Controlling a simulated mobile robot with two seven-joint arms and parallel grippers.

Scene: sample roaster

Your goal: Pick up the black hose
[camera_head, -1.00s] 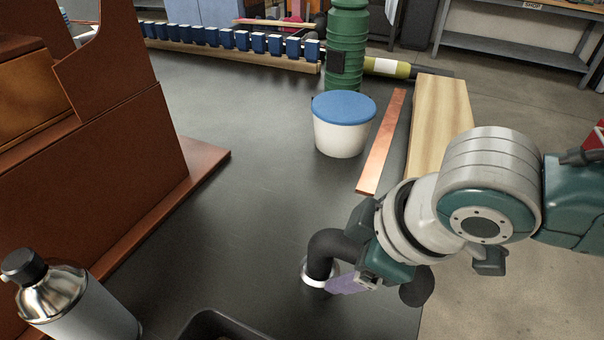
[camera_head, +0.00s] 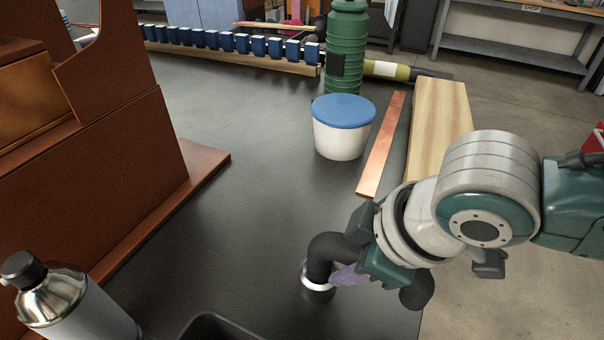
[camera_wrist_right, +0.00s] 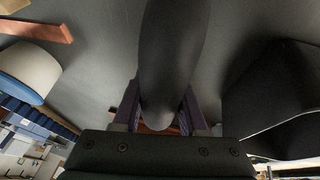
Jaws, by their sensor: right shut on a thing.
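The black hose (camera_head: 325,255) is a thick, curved dark piece with a pale ring near its lower end, at the bottom middle of the head view, by the table's right edge. My right gripper (camera_head: 348,275), with purple fingers, is shut on it. In the right wrist view the hose (camera_wrist_right: 172,50) runs between the two fingers. Part of the hose is hidden behind the gripper, and a dark rounded end shows beyond it. Whether its lower end touches the table is hard to tell. My left gripper is not in view.
A white tub (camera_head: 340,140) with a blue lid, a copper strip (camera_head: 381,145) and a wooden board (camera_head: 437,120) lie beyond my right arm. A steel bottle (camera_head: 75,305) stands at lower left, beside a black tray (camera_head: 215,325). The middle of the dark table is clear.

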